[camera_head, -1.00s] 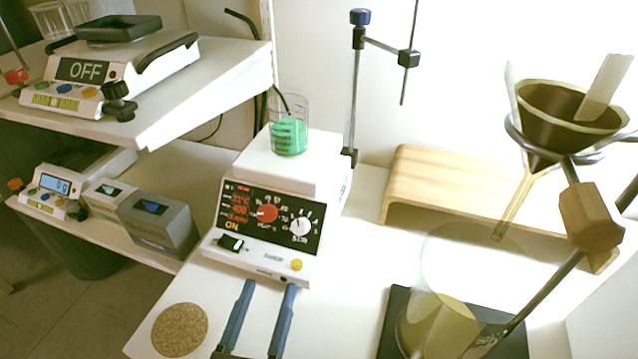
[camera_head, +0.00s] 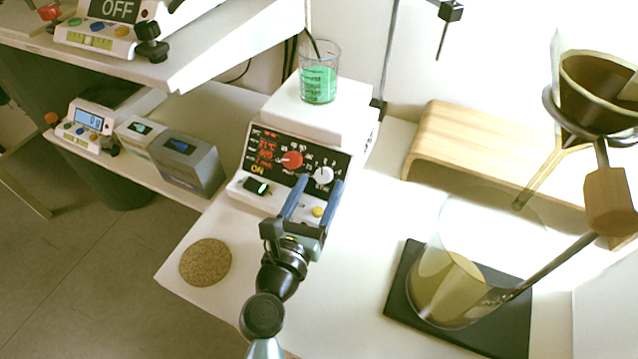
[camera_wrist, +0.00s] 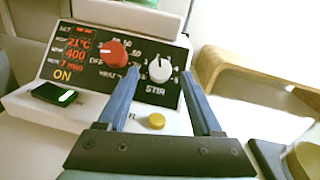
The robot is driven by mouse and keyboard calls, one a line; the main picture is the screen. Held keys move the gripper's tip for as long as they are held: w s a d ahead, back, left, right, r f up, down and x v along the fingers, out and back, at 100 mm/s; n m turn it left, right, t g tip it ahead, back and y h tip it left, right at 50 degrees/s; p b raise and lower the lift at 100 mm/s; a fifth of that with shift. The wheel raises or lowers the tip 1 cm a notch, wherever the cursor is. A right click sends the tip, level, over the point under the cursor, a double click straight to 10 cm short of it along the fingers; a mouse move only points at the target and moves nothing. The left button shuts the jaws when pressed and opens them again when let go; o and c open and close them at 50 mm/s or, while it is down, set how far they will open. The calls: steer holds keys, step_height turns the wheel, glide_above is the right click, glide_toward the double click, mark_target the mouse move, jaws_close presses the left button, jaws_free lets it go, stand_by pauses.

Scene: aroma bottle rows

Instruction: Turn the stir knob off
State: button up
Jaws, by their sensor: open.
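The white stir knob (camera_head: 323,175) is on the black front panel of the hot plate stirrer (camera_head: 349,125), to the right of the red knob (camera_head: 291,160). In the wrist view the white knob (camera_wrist: 160,69) sits above the label STIR, and the panel reads ON, 21°C and 400. My gripper (camera_head: 321,180) is open and empty, its blue fingers pointing at the panel. In the wrist view its fingertips (camera_wrist: 158,72) are on either side of the white knob, seemingly short of it; I cannot tell the exact gap.
A beaker of green liquid (camera_head: 318,84) stands on the stirrer. A green-lit switch (camera_head: 256,187) and a yellow button (camera_head: 317,211) are below the panel. A cork mat (camera_head: 206,262) lies at left; a large glass vessel (camera_head: 450,285) on a black plate and a wooden stand (camera_head: 460,140) are at right.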

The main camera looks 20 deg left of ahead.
steer(key=shift+w, duration=0.5)
jaws_close()
steer(key=shift+r+p, duration=0.15)
steer(key=shift+p, duration=0.25)
